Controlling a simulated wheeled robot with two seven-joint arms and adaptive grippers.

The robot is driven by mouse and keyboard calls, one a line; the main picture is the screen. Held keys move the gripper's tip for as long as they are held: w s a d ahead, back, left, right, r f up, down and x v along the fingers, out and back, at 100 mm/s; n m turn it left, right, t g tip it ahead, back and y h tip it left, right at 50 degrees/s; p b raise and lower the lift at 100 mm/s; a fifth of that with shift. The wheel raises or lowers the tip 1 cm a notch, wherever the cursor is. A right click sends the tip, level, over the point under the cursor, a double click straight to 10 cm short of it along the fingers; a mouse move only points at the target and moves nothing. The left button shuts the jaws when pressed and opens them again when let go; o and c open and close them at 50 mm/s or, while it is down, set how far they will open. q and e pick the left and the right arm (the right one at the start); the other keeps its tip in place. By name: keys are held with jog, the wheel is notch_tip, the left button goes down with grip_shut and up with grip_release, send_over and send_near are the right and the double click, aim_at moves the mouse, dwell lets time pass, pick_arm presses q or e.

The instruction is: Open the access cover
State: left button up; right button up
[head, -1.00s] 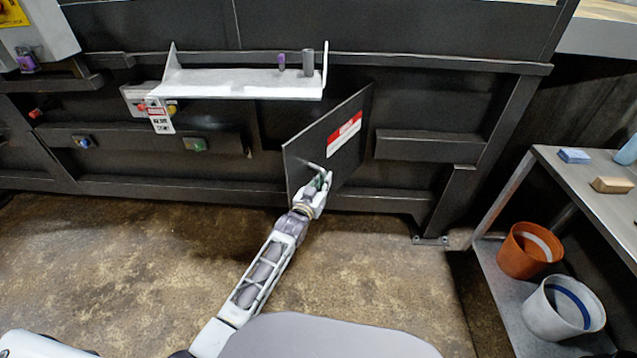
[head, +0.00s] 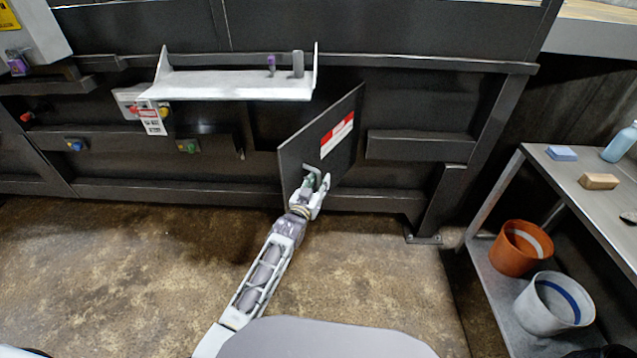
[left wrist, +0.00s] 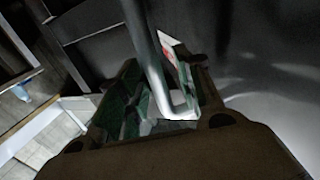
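The access cover (head: 325,140) is a dark flat panel with a red and white label. It stands swung out at an angle from the machine's front, below the white shelf. My left gripper (head: 313,184) is at the handle (head: 310,172) on the cover's lower part. In the left wrist view, the grey bent handle (left wrist: 150,65) passes between the green-padded fingers (left wrist: 155,100), which look closed in around it. Exact contact of the pads is hard to see. My right gripper is in neither view.
A white shelf (head: 235,85) juts out above the cover. A tag (head: 152,121) and buttons are to the left. At right, a metal table (head: 565,175) holds a sponge, a block and a bottle, with orange (head: 520,248) and grey (head: 553,304) buckets below. The floor ahead is clear.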

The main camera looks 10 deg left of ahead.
pick_arm(q)
jog(key=shift+v, duration=0.95)
jog(key=v, duration=1)
jog(key=shift+f, duration=0.1)
